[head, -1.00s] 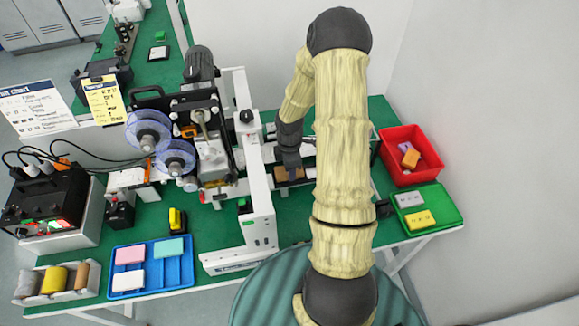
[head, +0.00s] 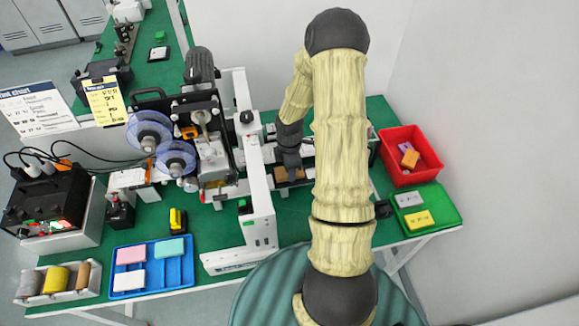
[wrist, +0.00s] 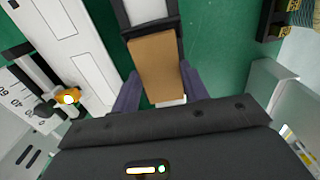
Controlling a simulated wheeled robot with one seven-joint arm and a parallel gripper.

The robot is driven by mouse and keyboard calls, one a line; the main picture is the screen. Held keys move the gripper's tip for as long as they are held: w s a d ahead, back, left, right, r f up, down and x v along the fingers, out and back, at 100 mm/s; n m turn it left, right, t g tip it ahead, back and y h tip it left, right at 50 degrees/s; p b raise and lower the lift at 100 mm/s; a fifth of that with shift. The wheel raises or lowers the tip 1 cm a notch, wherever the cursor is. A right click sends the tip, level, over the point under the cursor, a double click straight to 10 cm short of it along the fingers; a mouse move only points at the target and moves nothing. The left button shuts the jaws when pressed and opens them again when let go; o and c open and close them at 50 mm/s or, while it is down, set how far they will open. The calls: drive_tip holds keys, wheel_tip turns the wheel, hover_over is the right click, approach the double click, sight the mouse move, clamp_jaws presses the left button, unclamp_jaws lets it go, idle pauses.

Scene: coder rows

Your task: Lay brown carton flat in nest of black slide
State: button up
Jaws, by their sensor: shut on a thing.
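The brown carton (wrist: 157,68) is between the two fingers of my gripper (wrist: 158,86) in the wrist view. In the head view my gripper (head: 290,168) points down beside the white machine, and part of the carton (head: 283,175) shows under it. The dark frame of the black slide (wrist: 127,28) edges a pale strip at the carton's far end. The carton overlaps this frame in the picture; I cannot tell whether it rests in the nest or is held just above it. My arm and fingers hide much of the slide in the head view.
The white machine frame (head: 262,190) stands close on the left. On the right are a red bin (head: 385,172) with blocks and a green tray (head: 447,212) with grey and yellow cartons. A blue tray (head: 180,270) holds several cartons at left.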

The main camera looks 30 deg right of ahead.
drive_tip(key=shift+f+b, duration=0.3)
drive_tip(key=shift+f, duration=0.25)
idle(0.5)
drive_tip(key=o, duration=0.8)
drive_tip(key=shift+r, duration=0.15)
wheel_tip(320, 180, up, 17)
idle(0.8)
